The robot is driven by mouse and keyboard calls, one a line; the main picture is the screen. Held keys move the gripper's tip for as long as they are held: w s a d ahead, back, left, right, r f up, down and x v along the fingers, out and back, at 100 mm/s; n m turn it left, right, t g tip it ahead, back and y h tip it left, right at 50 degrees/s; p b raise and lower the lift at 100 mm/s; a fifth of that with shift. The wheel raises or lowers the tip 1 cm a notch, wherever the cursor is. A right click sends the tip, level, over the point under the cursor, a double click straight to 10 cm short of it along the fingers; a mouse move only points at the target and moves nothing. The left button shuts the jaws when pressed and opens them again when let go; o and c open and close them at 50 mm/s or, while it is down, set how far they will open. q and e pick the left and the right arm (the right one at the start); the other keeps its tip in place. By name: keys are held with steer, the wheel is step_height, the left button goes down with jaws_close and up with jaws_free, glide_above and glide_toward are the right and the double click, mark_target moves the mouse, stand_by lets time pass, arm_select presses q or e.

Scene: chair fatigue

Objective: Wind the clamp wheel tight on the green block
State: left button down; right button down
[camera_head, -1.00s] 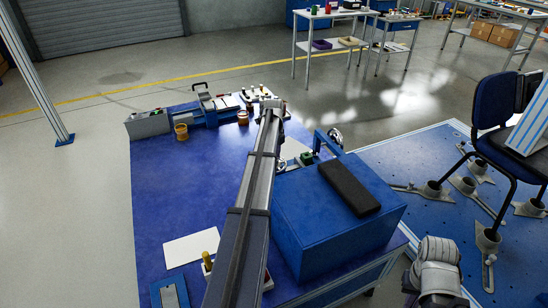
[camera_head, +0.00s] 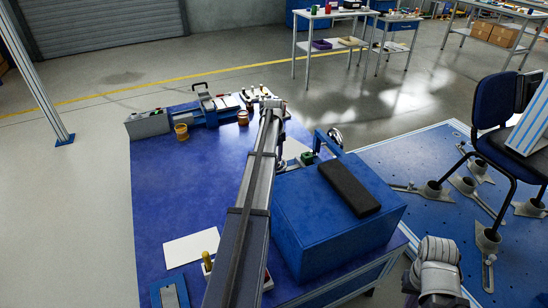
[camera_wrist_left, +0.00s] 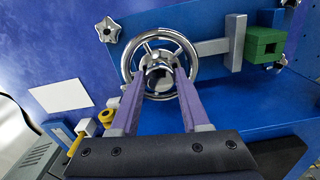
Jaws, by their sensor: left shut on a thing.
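In the left wrist view my left gripper (camera_wrist_left: 160,84) is shut on the hub of the chrome clamp wheel (camera_wrist_left: 190,55), between its spokes. A bar runs right from the wheel to a grey clamp pad (camera_wrist_left: 234,42). The green block (camera_wrist_left: 263,46) is just right of the pad; I cannot tell whether they touch firmly. In the head view the green block (camera_head: 307,158) sits by the blue clamp frame (camera_head: 331,142). My left arm hides most of the wheel there.
A blue box (camera_head: 325,225) with a black pad (camera_head: 349,187) stands right of my left arm on the blue table (camera_head: 160,215). A white sheet (camera_head: 191,247) lies at left. A star knob (camera_wrist_left: 108,29) is near the wheel. A fixture (camera_head: 205,105) stands at the back.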

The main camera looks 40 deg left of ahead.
stand_by(0.4)
arm_select(q)
steer(key=shift+c, duration=1.9)
jaws_free()
steer(key=shift+r, duration=0.15)
step_height(320, 180, up, 8)
steer(key=p, duration=0.8)
steer(key=shift+f, duration=0.25)
